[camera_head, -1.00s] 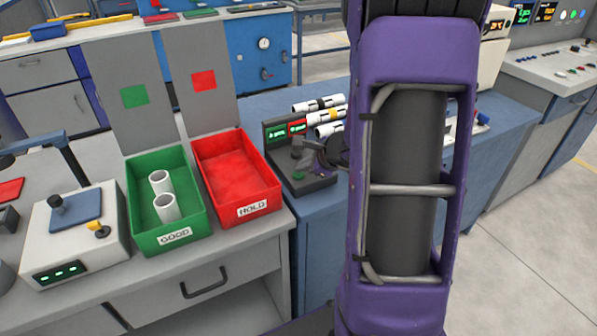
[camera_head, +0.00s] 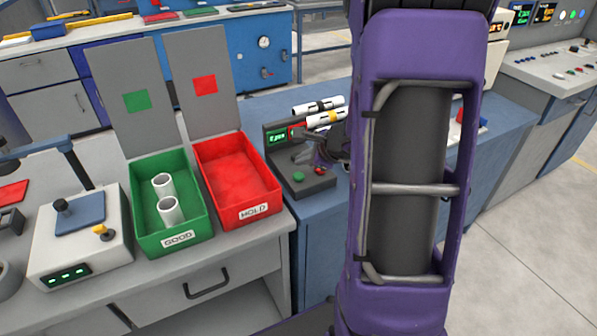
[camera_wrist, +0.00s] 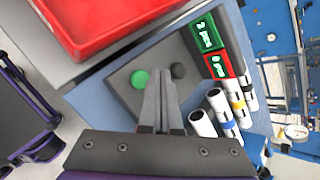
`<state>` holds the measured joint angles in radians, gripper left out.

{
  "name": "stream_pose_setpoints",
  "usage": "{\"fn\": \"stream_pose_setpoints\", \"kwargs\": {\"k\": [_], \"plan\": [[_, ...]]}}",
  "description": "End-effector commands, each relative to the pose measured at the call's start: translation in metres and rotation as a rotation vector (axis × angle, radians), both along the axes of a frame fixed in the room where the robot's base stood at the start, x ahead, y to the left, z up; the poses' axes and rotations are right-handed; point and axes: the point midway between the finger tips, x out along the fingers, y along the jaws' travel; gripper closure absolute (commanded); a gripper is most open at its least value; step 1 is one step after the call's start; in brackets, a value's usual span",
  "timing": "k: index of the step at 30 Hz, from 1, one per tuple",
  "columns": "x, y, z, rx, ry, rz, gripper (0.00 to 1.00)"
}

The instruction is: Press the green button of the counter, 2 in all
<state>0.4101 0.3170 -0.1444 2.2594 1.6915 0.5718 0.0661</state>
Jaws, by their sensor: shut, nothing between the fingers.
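The counter (camera_head: 312,184) is a dark box on the blue bench, with a green and a red display on its upright back. Its green button (camera_head: 298,177) is uncovered at the front in the head view. My gripper (camera_wrist: 162,76) is shut and empty, over the counter and apart from the green button. In the head view my gripper (camera_head: 308,136) partly covers the red display.
A red HOLD bin (camera_head: 238,178) stands left of the counter, empty. A green GOOD bin (camera_head: 176,240) beyond it holds two white pipes (camera_head: 170,211). Several banded white pipes (camera_wrist: 222,108) lie close to the counter's right side.

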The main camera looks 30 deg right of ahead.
Motion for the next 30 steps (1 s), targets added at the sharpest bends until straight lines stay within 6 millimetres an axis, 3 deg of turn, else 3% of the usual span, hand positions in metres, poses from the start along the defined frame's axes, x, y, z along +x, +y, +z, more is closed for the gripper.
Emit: {"fn": "stream_pose_setpoints", "kwargs": {"k": [1, 9, 30], "plan": [[0.0, 0.0, 0.01, 0.0, -0.001, -0.001, 1.0], [0.0, 0.0, 0.034, -0.001, -0.001, 0.0, 1.0], [0.0, 0.0, 0.034, 0.0, -0.001, -0.001, 1.0]]}}
